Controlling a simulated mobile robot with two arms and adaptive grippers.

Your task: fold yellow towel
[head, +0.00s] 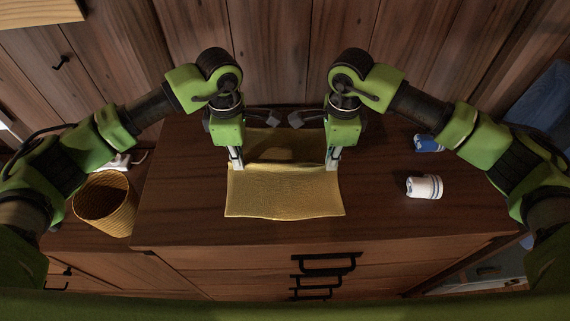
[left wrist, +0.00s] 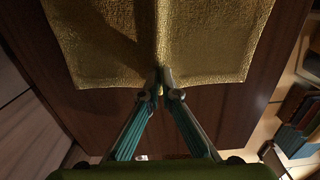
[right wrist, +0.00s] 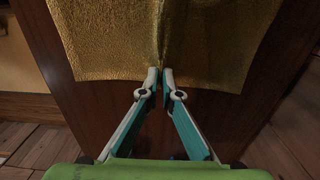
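The yellow towel (head: 285,195) lies spread on the brown dresser top, with a raised ridge running across it between my two grippers. My left gripper (head: 234,165) is at the towel's left edge, its fingertips closed together on the end of the ridge; the pinch shows in the left wrist view (left wrist: 162,82). My right gripper (head: 332,165) is at the right edge, its fingertips closed on the other end of the ridge, as the right wrist view (right wrist: 161,80) shows. The far part of the towel is shaded and partly hidden by my arms.
A white cup-like item (head: 424,187) lies on the dresser top (head: 400,220) to the right, with a blue one (head: 428,143) behind it. A wicker basket (head: 105,203) stands at the left. The dresser top in front of the towel is clear.

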